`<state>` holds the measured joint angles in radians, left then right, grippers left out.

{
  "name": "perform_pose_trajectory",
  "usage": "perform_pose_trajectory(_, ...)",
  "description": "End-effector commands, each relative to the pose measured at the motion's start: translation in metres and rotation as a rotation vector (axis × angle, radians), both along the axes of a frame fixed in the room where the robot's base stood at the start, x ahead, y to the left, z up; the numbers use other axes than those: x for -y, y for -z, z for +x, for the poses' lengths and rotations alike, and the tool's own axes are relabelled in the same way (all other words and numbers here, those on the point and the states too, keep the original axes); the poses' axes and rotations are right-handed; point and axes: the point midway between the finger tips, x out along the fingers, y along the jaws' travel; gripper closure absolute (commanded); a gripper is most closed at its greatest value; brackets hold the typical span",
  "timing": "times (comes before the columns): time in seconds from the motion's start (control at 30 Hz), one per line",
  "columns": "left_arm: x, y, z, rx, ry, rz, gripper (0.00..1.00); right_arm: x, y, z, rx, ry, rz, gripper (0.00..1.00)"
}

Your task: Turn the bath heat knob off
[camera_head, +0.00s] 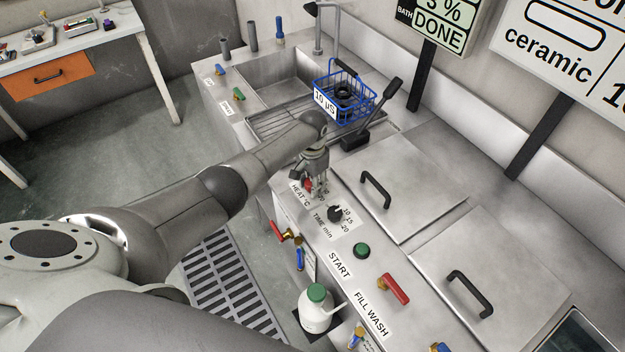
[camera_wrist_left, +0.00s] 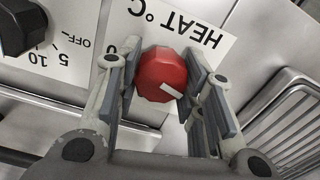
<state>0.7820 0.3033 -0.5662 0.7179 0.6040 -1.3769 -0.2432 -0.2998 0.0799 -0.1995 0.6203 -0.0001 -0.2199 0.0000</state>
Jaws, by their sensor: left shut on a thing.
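The bath heat knob is red, on a white plate marked HEAT °C (camera_wrist_left: 203,38) on the steel bath panel. In the left wrist view the red knob (camera_wrist_left: 160,72) sits between the fingers of my left gripper (camera_wrist_left: 163,82), which is shut on it. Its white pointer mark faces the lower right of that view. In the head view my left gripper (camera_head: 315,188) reaches down onto the panel, and only a bit of the red knob (camera_head: 308,184) shows. Most of the scale around the knob is hidden by the fingers. My right gripper is not in view.
A black time knob (camera_head: 336,213) is close beside the heat knob. Beyond it are a green start button (camera_head: 361,250) and a red fill-wash lever (camera_head: 394,288). Steel lids with black handles (camera_head: 376,189) lie behind the panel. A blue basket (camera_head: 343,93) stands near the sink.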

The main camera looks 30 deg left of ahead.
Motion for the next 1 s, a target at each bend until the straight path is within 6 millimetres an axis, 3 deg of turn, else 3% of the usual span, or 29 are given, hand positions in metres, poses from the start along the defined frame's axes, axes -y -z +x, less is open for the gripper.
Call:
perform_pose_trajectory(0.77,-0.0008,-0.0009,0.0011,0.002,-0.104,0.000,0.88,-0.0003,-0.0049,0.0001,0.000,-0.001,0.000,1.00)
perform_pose_trajectory(0.8,-0.0008,-0.0009,0.0011,0.003,-0.104,0.000,0.60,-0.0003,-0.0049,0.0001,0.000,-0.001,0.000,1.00)
perform_pose_trajectory(0.93,-0.0007,-0.0008,0.0010,0.002,-0.104,0.000,0.43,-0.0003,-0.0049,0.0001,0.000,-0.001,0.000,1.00)
perform_pose_trajectory(1.0,-0.0006,-0.0006,0.0009,0.002,-0.103,0.000,0.42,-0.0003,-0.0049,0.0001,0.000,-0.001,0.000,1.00)
